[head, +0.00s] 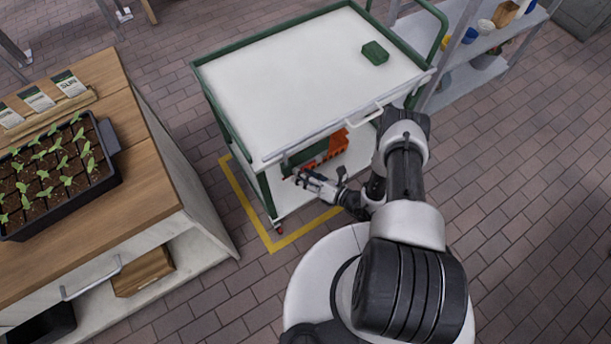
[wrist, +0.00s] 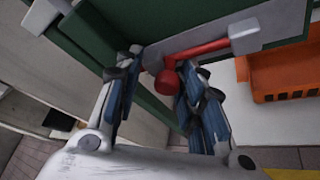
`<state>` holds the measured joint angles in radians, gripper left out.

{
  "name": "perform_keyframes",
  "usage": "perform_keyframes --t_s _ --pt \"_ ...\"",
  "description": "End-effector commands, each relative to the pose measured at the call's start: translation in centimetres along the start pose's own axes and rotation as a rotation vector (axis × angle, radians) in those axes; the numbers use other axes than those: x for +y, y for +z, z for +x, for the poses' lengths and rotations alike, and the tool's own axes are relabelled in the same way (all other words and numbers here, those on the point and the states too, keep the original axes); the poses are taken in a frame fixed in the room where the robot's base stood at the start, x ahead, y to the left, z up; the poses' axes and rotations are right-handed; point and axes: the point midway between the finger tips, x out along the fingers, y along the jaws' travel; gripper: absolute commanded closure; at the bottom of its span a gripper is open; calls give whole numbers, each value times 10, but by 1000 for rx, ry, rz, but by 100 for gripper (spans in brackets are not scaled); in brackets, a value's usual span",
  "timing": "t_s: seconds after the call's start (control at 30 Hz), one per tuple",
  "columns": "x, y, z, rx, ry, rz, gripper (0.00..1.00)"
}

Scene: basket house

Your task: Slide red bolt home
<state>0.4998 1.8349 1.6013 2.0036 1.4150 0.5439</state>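The red bolt shows in the wrist view as a red rod (wrist: 205,49) with a round red knob (wrist: 167,84) at its near end. Its far end meets a pale bracket (wrist: 246,37). It is mounted by the green frame of the cart (head: 206,100). My gripper (wrist: 158,72) is open, with its two blue-padded fingers on either side of the knob. I cannot tell whether a finger touches it. In the head view my gripper (head: 305,179) is at the cart's front left, below the top; the bolt is too small there to make out clearly.
An orange bin (head: 338,142) sits on the cart's lower shelf, and it shows at right in the wrist view (wrist: 280,75). A green block (head: 375,52) lies on the cart top. A wooden bench (head: 130,200) with a seedling tray (head: 108,183) stands left, across a brick floor gap.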

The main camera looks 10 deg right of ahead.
Motion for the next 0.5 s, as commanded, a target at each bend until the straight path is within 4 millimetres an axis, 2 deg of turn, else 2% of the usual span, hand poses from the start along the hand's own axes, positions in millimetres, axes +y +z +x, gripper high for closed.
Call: perform_keyframes --t_s 0.33,0.5 --pt "-2 2 -1 -6 -4 1 60" --pt "-4 2 -17 -7 -9 4 60"
